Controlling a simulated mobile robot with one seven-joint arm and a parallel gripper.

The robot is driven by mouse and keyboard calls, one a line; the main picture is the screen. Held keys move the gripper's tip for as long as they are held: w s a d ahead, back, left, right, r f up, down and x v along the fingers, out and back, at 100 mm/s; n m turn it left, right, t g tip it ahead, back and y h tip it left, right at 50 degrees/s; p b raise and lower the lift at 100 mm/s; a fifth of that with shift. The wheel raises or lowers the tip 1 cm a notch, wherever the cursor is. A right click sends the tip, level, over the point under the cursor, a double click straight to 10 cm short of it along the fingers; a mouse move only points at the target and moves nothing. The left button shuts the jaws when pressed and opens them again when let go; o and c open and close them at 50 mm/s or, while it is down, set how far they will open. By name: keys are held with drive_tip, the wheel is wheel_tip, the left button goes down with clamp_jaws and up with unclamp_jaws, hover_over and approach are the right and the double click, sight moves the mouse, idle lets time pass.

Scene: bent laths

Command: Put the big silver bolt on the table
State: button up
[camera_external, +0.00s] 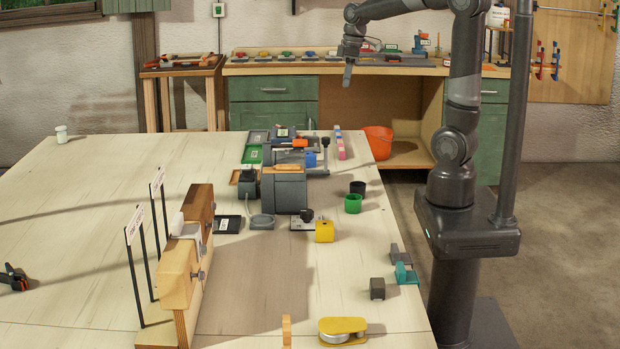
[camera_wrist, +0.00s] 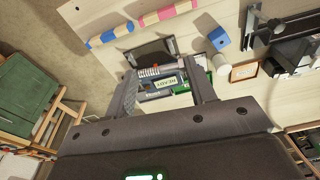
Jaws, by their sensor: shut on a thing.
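My gripper (camera_external: 347,80) hangs fingers down above the far right end of the table (camera_external: 90,200), well clear of its top. In the wrist view my gripper (camera_wrist: 165,75) has its two fingers apart with a short silver-grey, ridged rod (camera_wrist: 172,70) across between the tips. It looks like the big silver bolt, partly hidden by the fingers; its ends are hard to make out. In the outside view the held thing is too small to tell.
Below are a blue block (camera_wrist: 219,39), pink and blue bars (camera_wrist: 165,12) and a READY sign (camera_wrist: 167,83). A grey machine (camera_external: 284,190), green cup (camera_external: 353,203) and yellow block (camera_external: 324,231) stand on the table. An orange bucket (camera_external: 378,140) is beyond the edge. The table's left is mostly clear.

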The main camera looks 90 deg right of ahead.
wheel_tip(320, 180, down, 11)
hover_over(318, 158)
wheel_tip(318, 158, down, 7)
drive_tip(key=shift+s+d, duration=0.1)
drive_tip(key=shift+d, duration=0.05)
drive_tip(key=shift+f, duration=2.05)
drive_tip(key=shift+f, duration=0.15)
drive_tip(key=o, duration=0.9)
drive_tip(key=shift+o, duration=0.2)
